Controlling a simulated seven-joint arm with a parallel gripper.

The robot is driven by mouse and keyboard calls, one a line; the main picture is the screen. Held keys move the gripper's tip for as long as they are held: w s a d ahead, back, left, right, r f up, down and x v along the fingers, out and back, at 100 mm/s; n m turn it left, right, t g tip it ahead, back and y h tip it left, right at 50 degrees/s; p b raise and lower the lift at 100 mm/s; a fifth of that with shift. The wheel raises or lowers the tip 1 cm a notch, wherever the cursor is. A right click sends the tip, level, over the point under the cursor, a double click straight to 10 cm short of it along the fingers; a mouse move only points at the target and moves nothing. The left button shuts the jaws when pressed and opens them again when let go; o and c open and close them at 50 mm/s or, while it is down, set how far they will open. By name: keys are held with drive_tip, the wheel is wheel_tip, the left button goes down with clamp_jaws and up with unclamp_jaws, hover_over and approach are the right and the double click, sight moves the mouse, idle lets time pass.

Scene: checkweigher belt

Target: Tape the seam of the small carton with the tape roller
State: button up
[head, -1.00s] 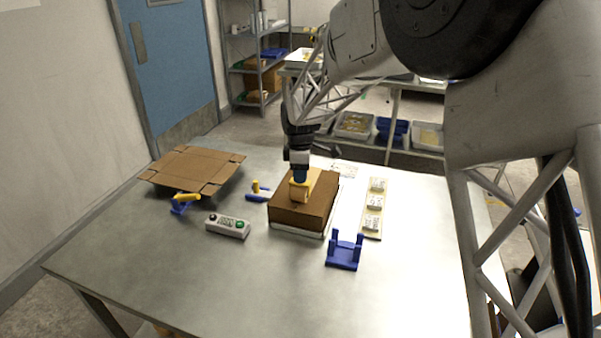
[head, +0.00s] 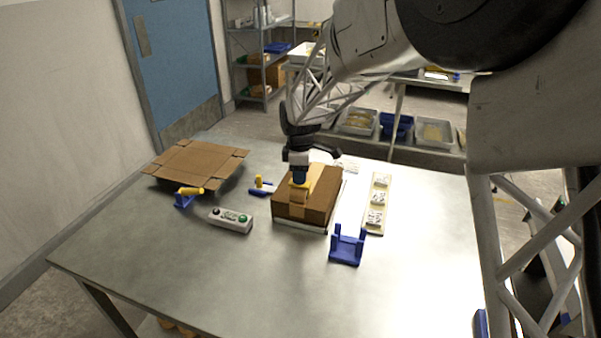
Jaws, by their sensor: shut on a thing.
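The small brown carton (head: 320,200) sits closed on a pale low base near the middle of the table. A lighter tan strip shows just below the roller at that edge. The roller and my gripper hide much of the seam.
An empty blue cradle (head: 347,246) stands in front right of the carton. A label strip (head: 377,205) lies to the right. A button box (head: 230,220), blue-and-yellow tools (head: 187,195) (head: 262,187) and a flat cardboard blank (head: 200,163) are left. The table front is clear.

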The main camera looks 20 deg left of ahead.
drive_tip(key=shift+r, duration=3.5)
drive_tip(key=shift+d, duration=0.1)
